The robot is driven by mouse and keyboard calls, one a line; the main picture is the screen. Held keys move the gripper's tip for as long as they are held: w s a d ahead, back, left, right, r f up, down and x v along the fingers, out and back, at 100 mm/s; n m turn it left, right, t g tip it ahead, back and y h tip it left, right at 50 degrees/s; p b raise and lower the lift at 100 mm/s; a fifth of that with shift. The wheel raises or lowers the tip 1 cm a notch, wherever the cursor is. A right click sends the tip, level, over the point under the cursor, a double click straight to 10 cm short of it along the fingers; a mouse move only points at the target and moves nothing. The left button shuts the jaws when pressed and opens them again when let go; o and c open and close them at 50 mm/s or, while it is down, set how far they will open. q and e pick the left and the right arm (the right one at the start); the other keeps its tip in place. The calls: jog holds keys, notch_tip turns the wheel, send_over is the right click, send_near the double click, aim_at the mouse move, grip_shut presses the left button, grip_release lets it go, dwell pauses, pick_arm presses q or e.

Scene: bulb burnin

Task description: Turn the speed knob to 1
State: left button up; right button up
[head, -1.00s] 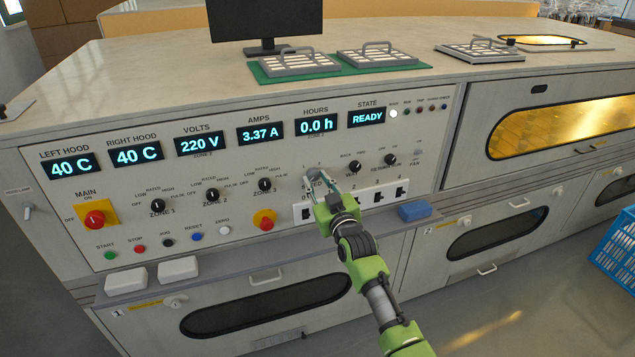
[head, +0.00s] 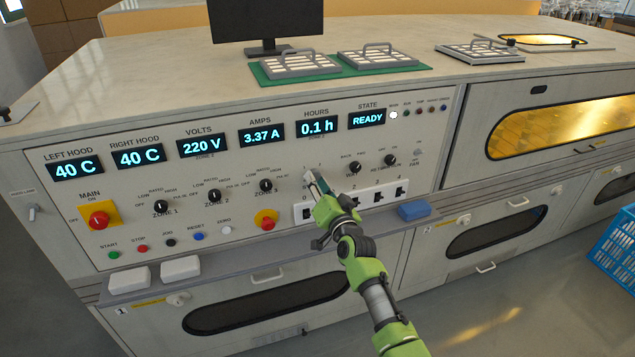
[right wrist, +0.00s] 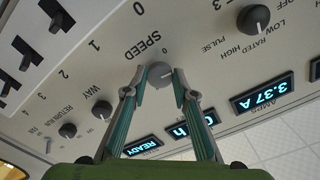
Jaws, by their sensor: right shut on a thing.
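The speed knob (right wrist: 159,75) is a small round grey knob on the sloped panel, beside the SPEED lettering in the right wrist view. My right gripper (right wrist: 157,84) is shut on it, with one finger on each side. In the head view my right gripper (head: 315,186) reaches up to the panel from below and its fingers mostly hide the knob. I cannot clearly read which number the knob points at. My left gripper is in neither view.
The zone 3 knob (head: 265,185) is to the left and the way knob (head: 355,167) to the right. White sockets (head: 378,197) sit just below. A red emergency button (head: 265,219) is at lower left. The state display (head: 367,119) reads READY.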

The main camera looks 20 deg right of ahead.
jog(key=shift+m, duration=3.8)
jog(key=shift+a, duration=0.1)
jog(key=o, duration=1.1)
jog(key=s, duration=1.2)
jog(key=shift+d, duration=0.25)
